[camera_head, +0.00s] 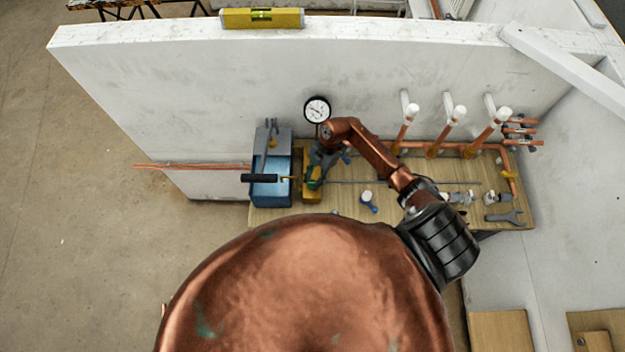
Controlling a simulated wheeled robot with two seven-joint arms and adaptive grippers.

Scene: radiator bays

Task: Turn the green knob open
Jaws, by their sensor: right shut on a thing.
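The green knob (313,183) sits by a yellow body (310,193) on the wooden bench, just right of the blue box. My right arm reaches in from the right, and its gripper (321,168) points down at the knob. The right gripper is shut on the green knob and hides part of it. The small size of the view leaves the exact finger contact and the knob's angle unclear. My left gripper is out of view.
A blue toolbox (270,190) stands left of the knob. A pressure gauge (317,109) is behind it. Copper pipes with white caps (453,125) stand at the back right. A wrench (503,217) and small fittings (368,200) lie on the bench (280,217). A white wall is behind.

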